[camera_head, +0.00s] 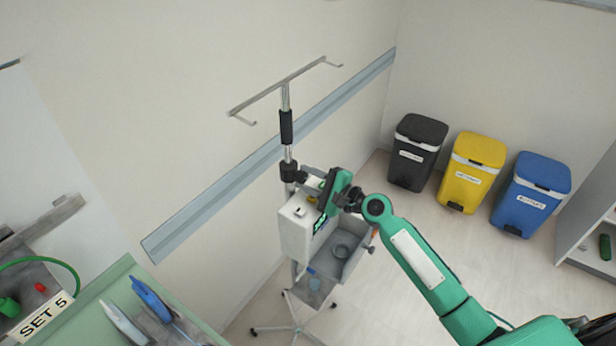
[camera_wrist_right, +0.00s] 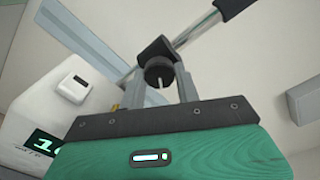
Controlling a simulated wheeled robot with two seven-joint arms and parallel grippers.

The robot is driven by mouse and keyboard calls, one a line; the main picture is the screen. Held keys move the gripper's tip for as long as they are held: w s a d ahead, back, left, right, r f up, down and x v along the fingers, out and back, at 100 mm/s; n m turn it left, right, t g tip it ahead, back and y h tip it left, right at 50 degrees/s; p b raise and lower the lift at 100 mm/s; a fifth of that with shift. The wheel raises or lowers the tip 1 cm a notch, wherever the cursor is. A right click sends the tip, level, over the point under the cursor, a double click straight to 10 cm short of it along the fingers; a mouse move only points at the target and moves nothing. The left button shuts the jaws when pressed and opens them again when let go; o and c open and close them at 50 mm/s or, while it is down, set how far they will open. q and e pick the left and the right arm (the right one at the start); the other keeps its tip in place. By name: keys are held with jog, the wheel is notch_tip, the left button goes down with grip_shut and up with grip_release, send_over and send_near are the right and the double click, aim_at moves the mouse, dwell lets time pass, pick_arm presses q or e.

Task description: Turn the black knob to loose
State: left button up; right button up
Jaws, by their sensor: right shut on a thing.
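The black knob (camera_wrist_right: 158,71) has a pale mark on its round face and sits on a black clamp (camera_wrist_right: 157,47) around the metal pole. The clamp also shows in the head view (camera_head: 291,172), where my gripper hides the knob. My right gripper (camera_wrist_right: 161,77) is shut on the knob, with one grey finger on each side of it. In the head view my right gripper (camera_head: 313,180) reaches the pole from the right, just above the white device (camera_head: 297,232). My left gripper is not in view.
The white device with a green display and a grey tray (camera_head: 355,262) hang on the wheeled stand, close below my right gripper. Black (camera_head: 417,150), yellow (camera_head: 471,172) and blue (camera_head: 531,195) bins stand at the back right. A green table (camera_head: 95,318) is at lower left.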

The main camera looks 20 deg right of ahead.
dwell(0.4)
jog(key=o, duration=0.9)
jog(key=shift+o, duration=0.2)
jog(key=shift+d, duration=0.1)
jog(key=shift+s+d+f, duration=0.15)
jog(key=shift+s, duration=0.15)
jog(key=b+v, duration=0.5)
jog(key=v, duration=0.8)
jog(key=shift+b, duration=0.4)
